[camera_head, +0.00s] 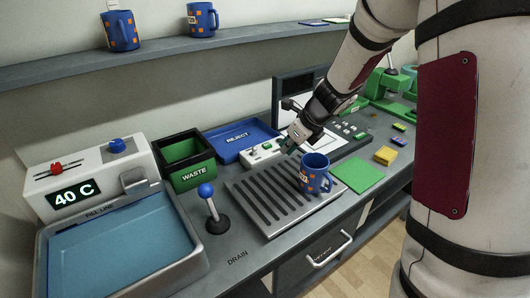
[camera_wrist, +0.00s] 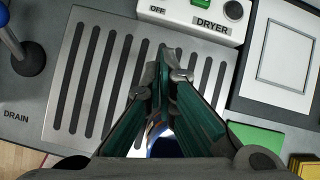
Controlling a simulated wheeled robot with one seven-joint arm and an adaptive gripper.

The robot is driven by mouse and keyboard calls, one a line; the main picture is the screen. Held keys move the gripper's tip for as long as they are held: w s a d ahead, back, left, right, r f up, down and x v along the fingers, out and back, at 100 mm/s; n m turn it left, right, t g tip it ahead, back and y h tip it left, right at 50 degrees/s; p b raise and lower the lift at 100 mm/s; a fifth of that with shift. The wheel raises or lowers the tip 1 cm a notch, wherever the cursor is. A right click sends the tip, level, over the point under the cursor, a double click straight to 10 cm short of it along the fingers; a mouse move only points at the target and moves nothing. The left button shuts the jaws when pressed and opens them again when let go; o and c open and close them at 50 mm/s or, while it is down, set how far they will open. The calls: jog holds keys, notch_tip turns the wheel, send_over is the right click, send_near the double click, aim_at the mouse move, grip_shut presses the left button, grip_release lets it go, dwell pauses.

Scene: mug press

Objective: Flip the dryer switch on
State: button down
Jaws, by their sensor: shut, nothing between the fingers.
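The dryer box (camera_head: 262,157) is white and stands behind the slotted drain rack (camera_head: 262,207), in front of the blue reject tray. In the wrist view the dryer box (camera_wrist: 212,27) is at the top edge, with an OFF label at its left and a dark round knob (camera_wrist: 234,10) at its right. My gripper (camera_head: 291,142) is at the right end of the dryer box. In the wrist view my gripper (camera_wrist: 163,70) is shut and empty over the rack, apart from the box in that picture.
A blue mug (camera_head: 316,174) with orange squares stands on the rack's right side, close below my gripper. A green mat (camera_head: 357,174) lies to the right. A blue-knobbed drain lever (camera_head: 209,203) stands left of the rack, and a green waste bin (camera_head: 185,162) behind it.

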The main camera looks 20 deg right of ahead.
aim_at(260, 159)
jog(key=b+x, duration=0.2)
jog(key=x, duration=0.8)
jog(key=shift+f, duration=0.25)
jog(key=shift+w+a+r+p, duration=0.65)
jog(key=shift+w+a, duration=0.1)
jog(key=shift+w, duration=0.1)
jog(key=shift+w+a+r, duration=0.2)
jog(key=shift+w+a, duration=0.1)
jog(key=shift+w, duration=0.4)
jog(key=shift+a+r+p, duration=0.1)
jog(key=shift+r+p, duration=0.05)
jog(key=shift+p, duration=0.5)
jog(key=shift+w+r+g+h+p, duration=0.35)
jog(key=shift+g+h+p, duration=0.05)
jog(key=shift+g+p, duration=0.6)
